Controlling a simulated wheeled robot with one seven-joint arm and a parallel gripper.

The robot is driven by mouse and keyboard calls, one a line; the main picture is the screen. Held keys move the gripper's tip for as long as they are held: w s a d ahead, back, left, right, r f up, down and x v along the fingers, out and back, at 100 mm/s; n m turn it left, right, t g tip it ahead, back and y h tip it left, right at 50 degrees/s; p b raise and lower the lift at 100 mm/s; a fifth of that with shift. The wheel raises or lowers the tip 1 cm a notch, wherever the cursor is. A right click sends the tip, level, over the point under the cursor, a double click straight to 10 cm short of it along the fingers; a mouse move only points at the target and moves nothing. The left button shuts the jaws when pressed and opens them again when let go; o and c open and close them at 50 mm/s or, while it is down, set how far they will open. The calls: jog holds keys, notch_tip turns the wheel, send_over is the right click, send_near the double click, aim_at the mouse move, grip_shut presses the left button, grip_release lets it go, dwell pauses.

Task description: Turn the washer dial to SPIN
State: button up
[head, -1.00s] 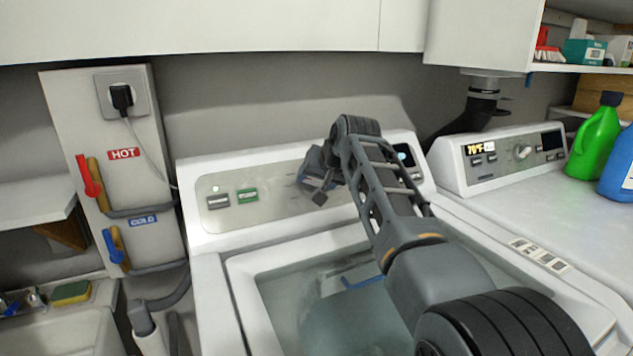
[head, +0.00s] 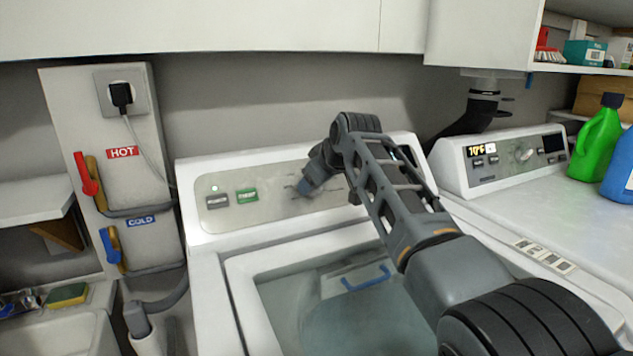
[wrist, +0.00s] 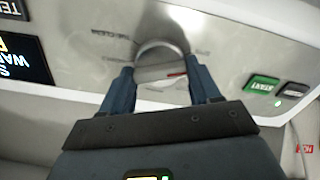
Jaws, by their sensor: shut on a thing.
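The washer dial (wrist: 162,52) is a round silver knob with a red mark, on the grey control panel in the wrist view. Small labels ring it; they are upside down and too blurred for me to read SPIN. My gripper (wrist: 162,74) has one finger on each side of the dial and is shut on it. In the head view my gripper (head: 307,187) is at the middle of the washer's panel (head: 275,198), turned nearly edge-on. My gripper and arm hide the dial there.
A green START button (wrist: 263,85) and a grey button (wrist: 294,90) sit beside the dial, with a lit display (wrist: 20,58) on its other side. The washer's open tub (head: 330,310) lies below my arm. White cabinets (head: 200,28) hang above. A dryer (head: 505,155) stands right.

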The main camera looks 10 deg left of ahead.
jog(key=shift+f+n, duration=0.15)
jog(key=shift+n, duration=0.55)
jog(key=o, duration=1.1)
jog(key=shift+c, duration=0.2)
jog(key=v, duration=0.8)
jog(key=shift+b, duration=0.3)
jog(key=shift+a, duration=0.1)
